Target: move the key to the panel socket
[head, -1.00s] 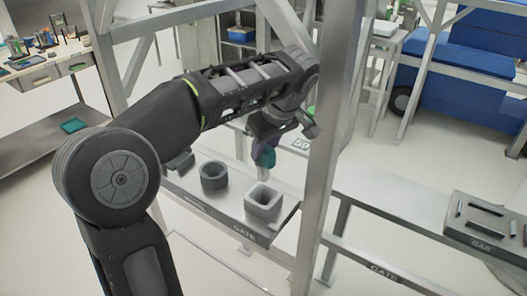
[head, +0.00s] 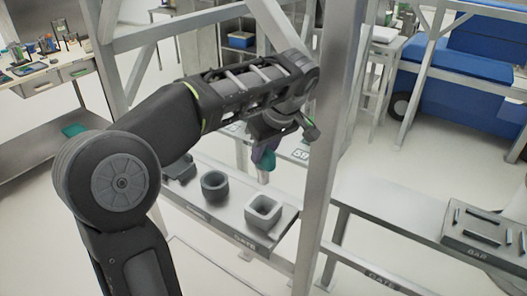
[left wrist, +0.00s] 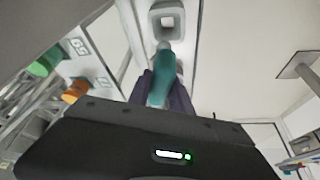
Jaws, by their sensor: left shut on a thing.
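The key (head: 269,160) is a teal piece held in my left gripper (head: 262,152), which is shut on it. The key points down and hangs above the panel (head: 238,222), apart from it. The panel carries a square grey socket (head: 264,211), a darker round socket (head: 215,185) and another dark socket (head: 180,168) partly hidden by my arm. In the left wrist view the key (left wrist: 162,72) sits between dark purple fingers (left wrist: 160,90), its tip just below the square socket (left wrist: 167,20) in the picture. My right gripper is not in view.
A grey upright post (head: 328,150) stands just right of the panel and my gripper. A second shelf (head: 395,215) at right holds a tray (head: 488,236) with dark bars. An orange knob (left wrist: 75,91) and a green knob (left wrist: 45,62) show in the left wrist view.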

